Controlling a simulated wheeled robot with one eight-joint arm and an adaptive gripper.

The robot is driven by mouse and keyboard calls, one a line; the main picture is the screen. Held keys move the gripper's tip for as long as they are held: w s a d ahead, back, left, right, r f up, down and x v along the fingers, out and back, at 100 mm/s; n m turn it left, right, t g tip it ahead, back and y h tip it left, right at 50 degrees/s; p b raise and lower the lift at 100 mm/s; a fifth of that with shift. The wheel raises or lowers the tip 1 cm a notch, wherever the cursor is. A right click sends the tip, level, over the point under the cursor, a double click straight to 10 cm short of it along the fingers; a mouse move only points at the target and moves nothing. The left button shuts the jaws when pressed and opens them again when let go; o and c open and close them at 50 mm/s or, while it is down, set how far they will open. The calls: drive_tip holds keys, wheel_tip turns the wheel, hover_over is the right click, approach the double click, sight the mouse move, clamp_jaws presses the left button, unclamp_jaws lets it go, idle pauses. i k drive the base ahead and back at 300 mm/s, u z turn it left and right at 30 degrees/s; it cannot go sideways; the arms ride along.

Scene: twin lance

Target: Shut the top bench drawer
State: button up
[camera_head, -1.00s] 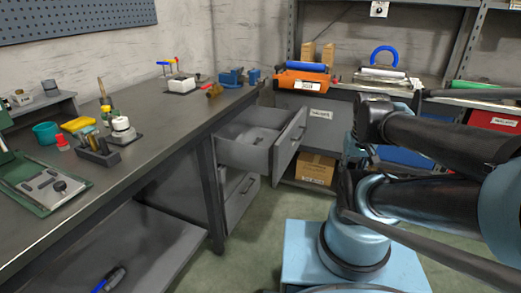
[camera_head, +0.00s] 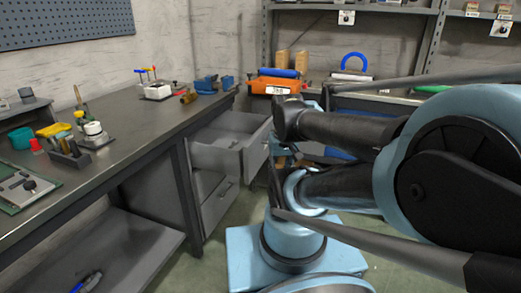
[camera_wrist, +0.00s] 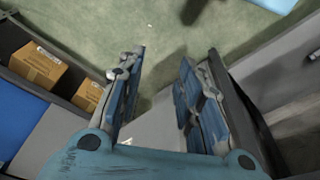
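The top bench drawer (camera_head: 222,158) stands pulled out of the grey bench, its inside visible from above. Its front panel (camera_head: 257,147) faces right, toward my arm. My gripper is not clearly seen in the head view, where my arm links cover the area right of the drawer front. In the wrist view my gripper (camera_wrist: 163,62) is open, with its two blue-grey fingers apart and nothing held between them. A light grey surface (camera_wrist: 160,128) shows beyond the fingers; I cannot tell whether it is the drawer.
The bench top (camera_head: 125,140) carries tools and small holders. Cardboard boxes (camera_wrist: 38,64) sit on a low shelf at the left in the wrist view.

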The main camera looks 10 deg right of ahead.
sight(208, 150)
drive_tip(key=k, duration=0.5)
drive_tip(key=z, duration=1.45)
drive_tip(key=i, duration=0.3)
drive_tip(key=u, duration=1.1)
